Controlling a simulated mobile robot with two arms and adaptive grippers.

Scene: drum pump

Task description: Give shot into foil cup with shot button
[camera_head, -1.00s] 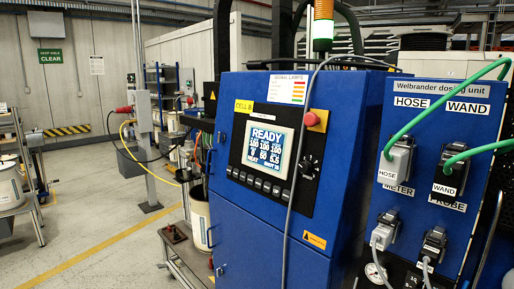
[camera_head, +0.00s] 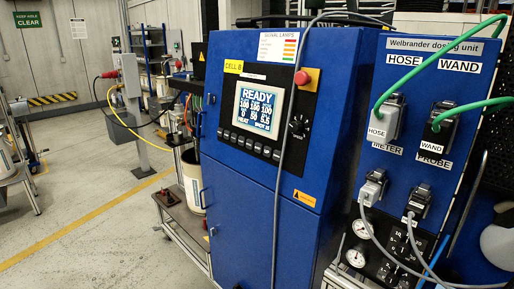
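The blue dosing unit cabinet (camera_head: 275,190) stands at the centre and right. Its screen (camera_head: 257,110) reads READY with rows of numbers. A row of small buttons (camera_head: 251,146) runs under the screen; I cannot read which one is the shot button. The foil cup cannot be made out. Neither of my grippers is in view.
Green hoses (camera_head: 425,75) and grey cables (camera_head: 278,200) hang across the cabinet front. A red stop button (camera_head: 302,78) and gauges (camera_head: 356,258) sit on it. A bucket (camera_head: 192,180) stands on a low cart to the left. The floor (camera_head: 85,215) at left is open.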

